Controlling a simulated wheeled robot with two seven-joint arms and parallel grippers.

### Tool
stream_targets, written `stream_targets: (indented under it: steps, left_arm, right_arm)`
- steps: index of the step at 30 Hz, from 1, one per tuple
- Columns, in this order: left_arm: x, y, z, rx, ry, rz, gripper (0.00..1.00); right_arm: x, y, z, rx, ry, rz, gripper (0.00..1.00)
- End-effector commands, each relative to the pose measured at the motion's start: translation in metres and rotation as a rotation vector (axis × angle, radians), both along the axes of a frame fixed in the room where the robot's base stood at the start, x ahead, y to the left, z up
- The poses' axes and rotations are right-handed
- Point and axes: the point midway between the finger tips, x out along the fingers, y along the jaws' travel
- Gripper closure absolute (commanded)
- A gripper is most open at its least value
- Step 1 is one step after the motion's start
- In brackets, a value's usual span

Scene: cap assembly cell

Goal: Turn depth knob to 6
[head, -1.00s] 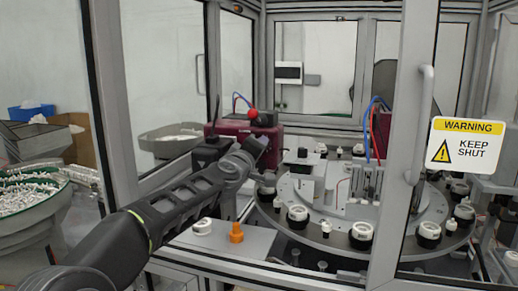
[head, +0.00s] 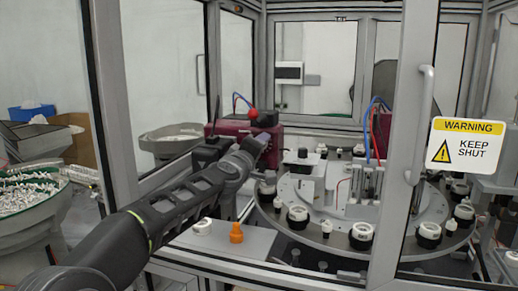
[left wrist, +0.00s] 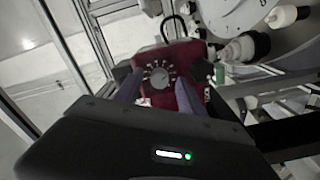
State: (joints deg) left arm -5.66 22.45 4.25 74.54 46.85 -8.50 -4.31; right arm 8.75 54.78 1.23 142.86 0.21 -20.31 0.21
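The depth knob (left wrist: 160,77) is a small grey round dial with pale marks around it, on the face of a dark red box (left wrist: 173,57). The marks and the pointer are too small to read. The red box also shows in the head view (head: 222,131), behind my left gripper (head: 258,145), which hides the knob there. In the left wrist view my left gripper (left wrist: 158,92) has its two fingers apart, one to each side of the dial. I see no contact with the knob. My right gripper is in neither view.
A rotary table (head: 345,236) with several black-and-white caps stands right of my arm. An orange part (head: 236,232) and a white ring (head: 202,227) lie on the front plate. The door frame (head: 405,150) with a warning sign (head: 467,144) stands at the right.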

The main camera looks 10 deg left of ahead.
Motion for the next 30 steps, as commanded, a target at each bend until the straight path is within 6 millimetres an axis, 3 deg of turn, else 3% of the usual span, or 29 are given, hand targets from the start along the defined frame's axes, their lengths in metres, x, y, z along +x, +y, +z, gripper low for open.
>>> stream_targets:
  steps: [9, 22, 30]
  left_arm:
    - [-0.006, 0.000, -0.001, 0.001, -0.001, 0.000, 0.53]
    - [-0.068, 0.004, 0.000, 0.000, -0.002, -0.001, 0.53]
    - [-0.078, 0.005, 0.000, 0.000, 0.000, -0.001, 0.53]
  right_arm:
    - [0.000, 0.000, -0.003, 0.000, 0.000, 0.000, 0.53]
    - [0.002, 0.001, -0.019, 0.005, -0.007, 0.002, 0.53]
    - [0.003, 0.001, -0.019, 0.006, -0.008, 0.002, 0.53]
